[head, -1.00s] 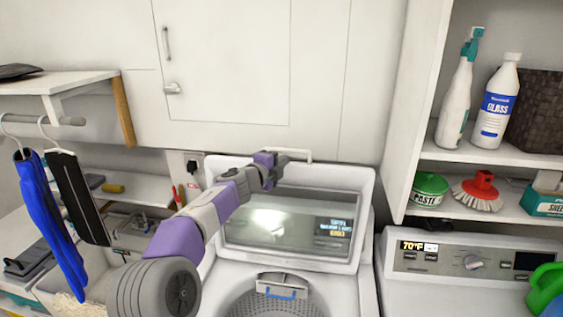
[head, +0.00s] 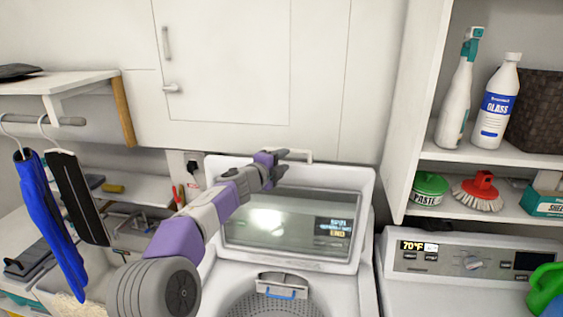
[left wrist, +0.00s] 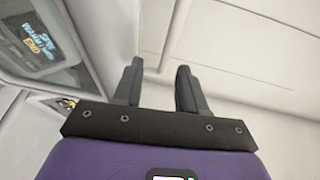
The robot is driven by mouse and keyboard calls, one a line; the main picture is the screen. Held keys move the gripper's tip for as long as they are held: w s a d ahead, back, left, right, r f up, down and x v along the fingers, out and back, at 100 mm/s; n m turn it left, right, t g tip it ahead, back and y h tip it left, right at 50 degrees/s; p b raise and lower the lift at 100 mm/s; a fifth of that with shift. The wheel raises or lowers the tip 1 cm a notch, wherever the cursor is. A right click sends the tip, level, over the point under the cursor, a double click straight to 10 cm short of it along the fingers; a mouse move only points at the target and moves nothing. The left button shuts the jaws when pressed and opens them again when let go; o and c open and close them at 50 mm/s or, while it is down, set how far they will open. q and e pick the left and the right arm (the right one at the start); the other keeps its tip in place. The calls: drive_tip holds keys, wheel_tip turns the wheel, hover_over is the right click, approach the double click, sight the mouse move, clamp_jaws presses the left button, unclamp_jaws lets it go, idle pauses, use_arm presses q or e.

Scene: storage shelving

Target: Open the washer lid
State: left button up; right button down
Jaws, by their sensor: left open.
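The washer lid (head: 240,236) stands raised and tilted back in the head view, its glass panel facing me. The washer's drum opening (head: 272,301) is exposed below it. My left gripper (head: 284,166) is at the lid's upper edge, near the wall behind. In the left wrist view the left gripper's two dark fingers (left wrist: 160,80) are apart with nothing between them. Part of the lid's glass (left wrist: 45,45) with its lettering shows at the left there. Whether the gripper touches the lid is hard to tell. My right gripper is not in view.
A second machine with a control panel (head: 470,262) stands at the right. Shelves above it hold bottles (head: 497,103), a brush (head: 477,192) and a green-lidded tub (head: 429,187). Blue clothing (head: 47,220) hangs at the left. A white cabinet (head: 228,60) is on the wall above.

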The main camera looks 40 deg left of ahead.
use_arm(q)
drive_tip(key=shift+s, duration=0.1)
drive_tip(key=s+b, duration=0.1)
drive_tip(key=s, duration=0.6)
drive_tip(key=shift+s+d+r, duration=0.2)
drive_tip(key=shift+d+r, duration=0.15)
drive_tip(key=shift+d, duration=0.05)
drive_tip(key=shift+n+g, duration=0.3)
drive_tip(key=shift+g, duration=0.5)
drive_tip(key=shift+a+r+p+x, duration=0.35)
drive_tip(key=shift+r+p+x, duration=0.1)
drive_tip(key=shift+p+x, duration=1.75)
drive_tip(key=shift+a+r+p+x, duration=0.4)
drive_tip(key=shift+p+x, duration=1.6)
drive_tip(key=shift+x, duration=0.45)
drive_tip(key=shift+a+r+p+x, duration=0.25)
drive_tip(key=shift+r+p+x, duration=0.2)
drive_tip(key=shift+p+x, duration=1.75)
drive_tip(key=shift+w, duration=0.2)
drive_tip(key=shift+c, duration=0.4)
clamp_jaws()
